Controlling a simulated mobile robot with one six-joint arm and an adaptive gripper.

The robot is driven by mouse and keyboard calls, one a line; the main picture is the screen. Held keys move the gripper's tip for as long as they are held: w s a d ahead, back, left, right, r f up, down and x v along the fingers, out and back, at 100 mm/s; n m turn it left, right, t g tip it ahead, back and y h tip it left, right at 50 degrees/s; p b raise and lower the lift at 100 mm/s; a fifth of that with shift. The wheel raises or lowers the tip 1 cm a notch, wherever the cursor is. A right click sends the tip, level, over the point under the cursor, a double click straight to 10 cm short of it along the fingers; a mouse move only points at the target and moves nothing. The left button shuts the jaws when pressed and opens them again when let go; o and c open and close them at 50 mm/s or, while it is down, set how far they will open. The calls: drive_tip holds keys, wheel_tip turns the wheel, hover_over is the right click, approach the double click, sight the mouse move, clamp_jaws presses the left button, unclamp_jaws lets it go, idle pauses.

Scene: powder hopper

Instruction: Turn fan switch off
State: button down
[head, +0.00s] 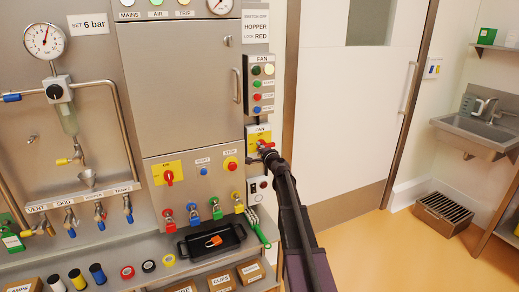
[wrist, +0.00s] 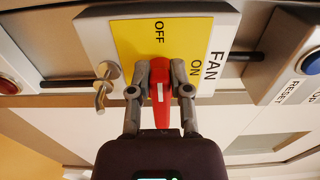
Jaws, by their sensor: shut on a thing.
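The fan switch is a red handle (wrist: 161,110) on a yellow plate (wrist: 128,38) marked FAN, OFF and ON. In the wrist view the handle runs up and down the picture, in line with the OFF mark; the ON mark lies to its upper right. My gripper (wrist: 161,80) has one finger on each side of the handle and is shut on it. In the head view my gripper (head: 266,152) reaches the yellow fan plate (head: 256,136) and hides part of the handle.
A metal hasp (wrist: 104,86) sticks out beside the plate, close to my left finger. A green brush (head: 256,226) and black tray (head: 190,247) lie on the bench.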

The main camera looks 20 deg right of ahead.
drive_tip(key=shift+w+d, duration=0.15)
drive_tip(key=shift+d, duration=0.25)
drive_tip(key=c, duration=0.6)
unclamp_jaws()
drive_tip(key=shift+c, duration=0.2)
drive_tip(key=shift+o, duration=0.4)
drive_tip(key=shift+a, duration=0.15)
drive_tip(key=shift+s, duration=0.2)
drive_tip(key=shift+s, duration=0.2)
drive_tip(key=s, duration=1.1)
drive_tip(key=shift+s+d, duration=0.15)
drive_tip(key=shift+d, duration=0.05)
